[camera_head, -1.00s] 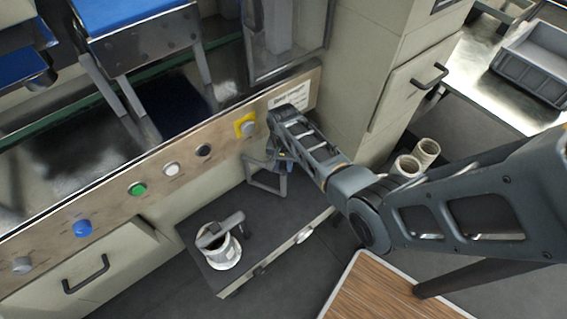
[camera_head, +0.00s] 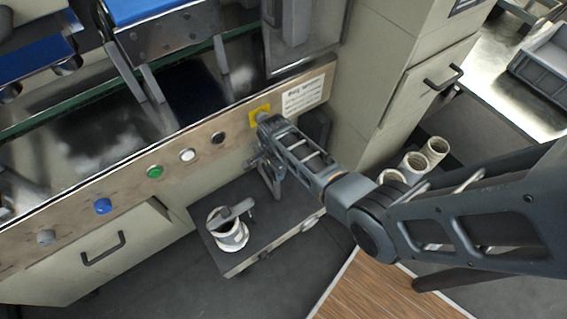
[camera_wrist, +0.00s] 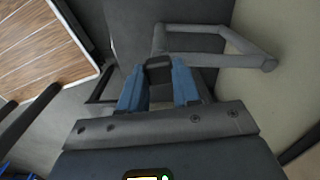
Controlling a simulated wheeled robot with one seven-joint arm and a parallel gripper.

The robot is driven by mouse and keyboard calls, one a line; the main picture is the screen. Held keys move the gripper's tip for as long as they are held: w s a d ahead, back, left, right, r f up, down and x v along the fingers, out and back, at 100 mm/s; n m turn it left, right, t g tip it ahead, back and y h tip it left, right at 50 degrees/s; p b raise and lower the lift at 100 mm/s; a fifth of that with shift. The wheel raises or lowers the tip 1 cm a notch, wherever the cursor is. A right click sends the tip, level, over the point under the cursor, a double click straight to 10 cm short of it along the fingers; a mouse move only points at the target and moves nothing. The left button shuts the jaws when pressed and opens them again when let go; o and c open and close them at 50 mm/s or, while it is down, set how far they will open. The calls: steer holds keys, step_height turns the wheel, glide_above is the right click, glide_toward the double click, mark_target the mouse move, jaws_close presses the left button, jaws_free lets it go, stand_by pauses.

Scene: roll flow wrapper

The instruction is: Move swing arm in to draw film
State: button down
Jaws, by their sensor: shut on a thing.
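The swing arm (camera_wrist: 215,40) is a grey bar frame; in the wrist view it runs from between my fingers to the right, then bends back. In the head view a grey part of it (camera_head: 271,178) shows below the button panel, mostly behind my wrist. My gripper (camera_wrist: 158,75) has blue fingers on both sides of a dark piece at the frame's end and is shut on it. A white film roll (camera_head: 232,238) with a grey bar over it stands on the dark shelf (camera_head: 270,222), left of my gripper.
The button panel (camera_head: 130,178) is just above my gripper, with a yellow-backed button (camera_head: 260,115) near my wrist. A beige cabinet (camera_head: 385,70) stands at the right. Several pale tubes (camera_head: 436,150) stand behind my arm. A wood-topped surface (camera_head: 350,292) is at the front.

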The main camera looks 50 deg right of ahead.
steer(key=shift+w+a+m, duration=0.2)
steer(key=shift+a+m, duration=0.2)
steer(key=shift+a, duration=0.1)
steer(key=shift+w+a+m, duration=0.2)
steer(key=shift+a+m, duration=0.2)
steer(key=shift+a, duration=0.05)
steer(key=c, duration=0.8)
jaws_free()
step_height(320, 180, up, 8)
steer(key=p, duration=0.1)
steer(key=shift+f, duration=0.1)
